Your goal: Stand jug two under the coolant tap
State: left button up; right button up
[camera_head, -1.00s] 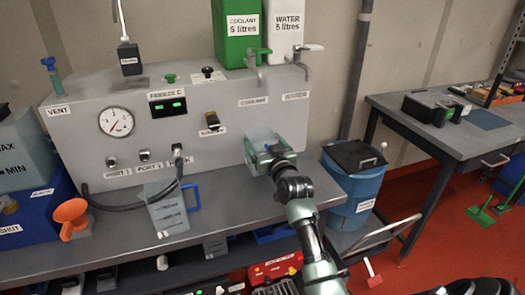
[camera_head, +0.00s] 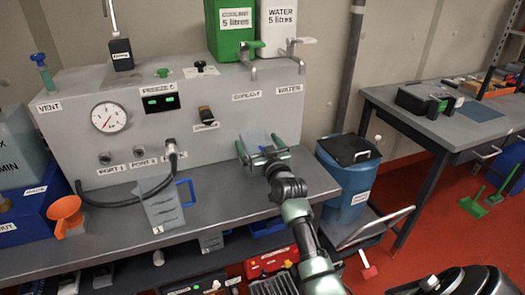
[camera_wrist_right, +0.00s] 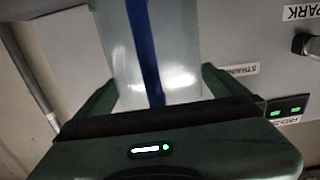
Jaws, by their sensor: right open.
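A translucent jug (camera_head: 258,138) stands on the bench against the grey panel, below the coolant tap (camera_head: 248,72) and its "COOLANT" label. My right gripper (camera_head: 262,150) is open around it and hides much of it. In the right wrist view the jug (camera_wrist_right: 183,55), with its blue handle (camera_wrist_right: 146,50), lies between my spread fingers. Its number is hidden. A second translucent jug (camera_head: 163,209) with a blue handle stands further left, near the black hose. My left gripper is not in view.
The water tap (camera_head: 292,47) is right of the coolant tap. A gauge (camera_head: 109,117), ports and a black hose (camera_head: 110,206) are on the panel's left. An orange funnel (camera_head: 65,213) stands at the left. A blue bin (camera_head: 345,180) stands right of the bench.

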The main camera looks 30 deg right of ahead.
jog(key=b+v, duration=0.1)
jog(key=v, duration=1.1)
jog(key=shift+s+f, duration=0.1)
jog(key=shift+f, duration=0.05)
